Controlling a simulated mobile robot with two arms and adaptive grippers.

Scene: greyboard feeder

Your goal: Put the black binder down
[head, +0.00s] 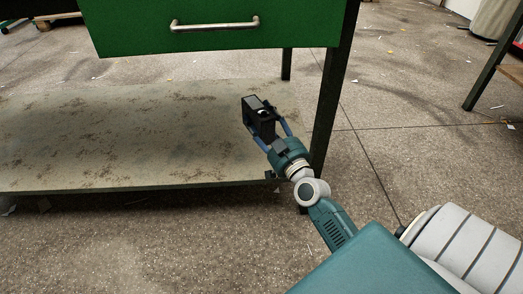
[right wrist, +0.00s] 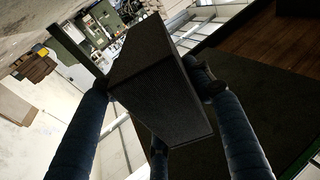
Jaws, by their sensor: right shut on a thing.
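The black binder (head: 260,120) is a dark box-like block in the grip of my right gripper (head: 270,124), over the right end of the worn lower shelf (head: 120,135). It stands roughly upright, slightly tilted in the head view. I cannot tell whether its underside touches the shelf. In the right wrist view the binder (right wrist: 160,85) fills the middle, with the blue fingers of my right gripper (right wrist: 160,95) around it on both sides and below. The gripper is shut on it. My left gripper is not in view.
A green drawer (head: 215,30) with a metal handle (head: 214,25) overhangs the shelf. A dark table leg (head: 333,90) stands just right of my gripper. The shelf left of the binder is bare. Another table leg (head: 487,75) stands at the far right.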

